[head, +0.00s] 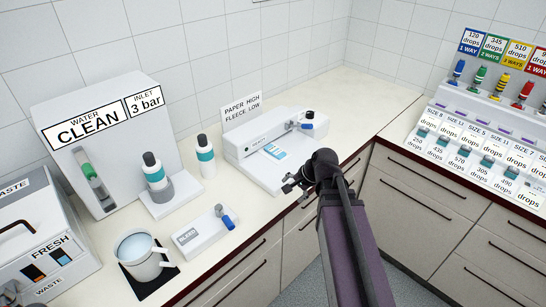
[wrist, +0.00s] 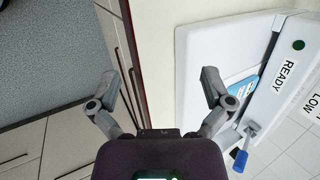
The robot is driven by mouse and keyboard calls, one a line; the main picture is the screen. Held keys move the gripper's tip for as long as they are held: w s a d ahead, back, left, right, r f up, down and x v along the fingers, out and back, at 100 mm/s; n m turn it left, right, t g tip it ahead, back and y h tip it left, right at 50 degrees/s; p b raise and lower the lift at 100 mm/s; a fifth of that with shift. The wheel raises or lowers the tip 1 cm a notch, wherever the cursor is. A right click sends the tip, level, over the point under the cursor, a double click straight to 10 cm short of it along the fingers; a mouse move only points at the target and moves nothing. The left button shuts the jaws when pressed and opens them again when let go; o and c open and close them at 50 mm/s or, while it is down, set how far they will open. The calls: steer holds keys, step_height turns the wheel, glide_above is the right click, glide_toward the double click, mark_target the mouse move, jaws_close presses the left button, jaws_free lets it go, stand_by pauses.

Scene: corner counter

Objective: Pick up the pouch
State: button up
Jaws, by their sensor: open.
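A small blue and white pouch (head: 273,151) lies flat on the white sealing machine (head: 243,146) under the "PAPER HIGH FLEECE LOW" sign. In the wrist view the pouch (wrist: 241,87) shows as a blue patch beside the "READY" label, partly hidden by the right finger. My gripper (head: 293,188) is open and empty, near the front edge of the machine and to the front of the pouch, apart from it. In the wrist view my gripper (wrist: 160,80) has its fingers spread wide over the counter's front edge, with the pouch outside them to the right.
A blue-handled lever (head: 307,126) sits on the machine. A "BLEED" block (head: 202,233), two teal-banded bottles (head: 206,157) and a mug (head: 140,251) stand to the left. A drops dispenser rack (head: 485,140) stands right. The back corner counter (head: 345,100) is clear.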

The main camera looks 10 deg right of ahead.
steer(key=w+m+t+b, duration=0.1)
steer(key=w+m, duration=0.1)
steer(key=w+d+m+t+y+b, duration=0.1)
steer(key=w+m, duration=0.1)
steer(key=m, duration=0.1)
steer(key=w+d+m+t+y+b, duration=0.1)
steer(key=w+m, duration=0.1)
steer(key=m, duration=0.1)
steer(key=shift+d, duration=0.15)
steer(key=w+d+r+m+t+y+b, duration=0.1)
steer(key=w+d+r+m+t+b, duration=0.1)
steer(key=m, duration=0.8)
steer(key=shift+w+d+r+t+b, duration=0.15)
steer(key=shift+w+d+t+b, duration=0.4)
steer(key=shift+w+d+t, duration=0.9)
steer(key=shift+w, duration=0.1)
steer(key=b, duration=0.3)
glide_toward(280, 155)
steer(key=shift+x, duration=2.2)
steer(key=shift+d, duration=0.15)
steer(key=shift+w, duration=0.1)
